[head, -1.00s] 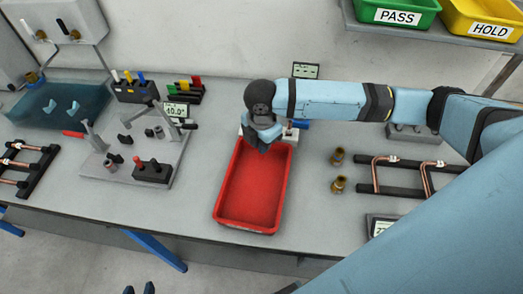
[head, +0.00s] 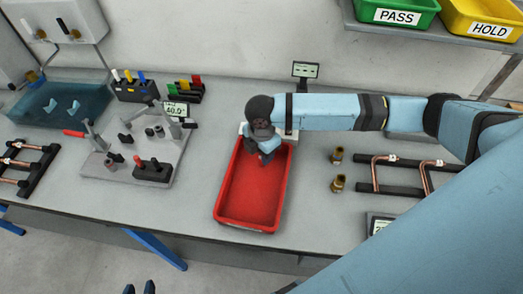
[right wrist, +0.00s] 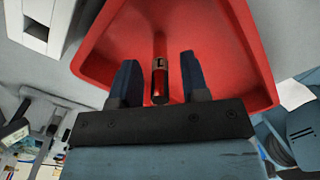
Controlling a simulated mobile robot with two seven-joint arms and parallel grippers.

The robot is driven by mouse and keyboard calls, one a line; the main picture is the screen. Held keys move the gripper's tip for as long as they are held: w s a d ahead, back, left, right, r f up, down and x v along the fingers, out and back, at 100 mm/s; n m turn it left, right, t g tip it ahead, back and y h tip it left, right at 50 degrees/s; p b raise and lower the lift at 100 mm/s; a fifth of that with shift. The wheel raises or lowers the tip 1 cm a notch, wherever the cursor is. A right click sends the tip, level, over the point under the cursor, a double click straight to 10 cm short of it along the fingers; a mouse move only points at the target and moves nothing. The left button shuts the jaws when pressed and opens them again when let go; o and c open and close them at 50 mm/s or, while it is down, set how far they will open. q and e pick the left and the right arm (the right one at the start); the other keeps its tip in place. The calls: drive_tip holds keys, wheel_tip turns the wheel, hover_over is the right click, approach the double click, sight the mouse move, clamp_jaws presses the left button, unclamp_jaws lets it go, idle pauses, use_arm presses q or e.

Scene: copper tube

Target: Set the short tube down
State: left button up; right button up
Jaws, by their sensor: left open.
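The short copper tube (right wrist: 160,60) shows in the right wrist view, lying against the floor of the red tray (right wrist: 215,45), with a dark band near its close end. My right gripper (right wrist: 160,72) has its fingers apart on either side of the tube, with a gap on both sides. In the head view my right gripper (head: 267,156) points down into the back part of the red tray (head: 219,208), and the tube is hidden there. My left gripper's fingertips (head: 139,289) show apart and empty at the bottom edge, in front of the bench.
A bending fixture (head: 120,175) stands left of the tray. Two brass fittings (head: 337,170) and a rack with copper tubes (head: 400,178) are to the right. A small display (head: 305,70) stands behind my right arm. Bare bench lies on both sides of the tray.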

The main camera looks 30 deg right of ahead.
wheel_tip(320, 180, up, 12)
drive_tip(key=b, duration=0.1)
drive_tip(key=shift+r, duration=0.2)
drive_tip(key=shift+s+f, duration=0.1)
idle(0.7)
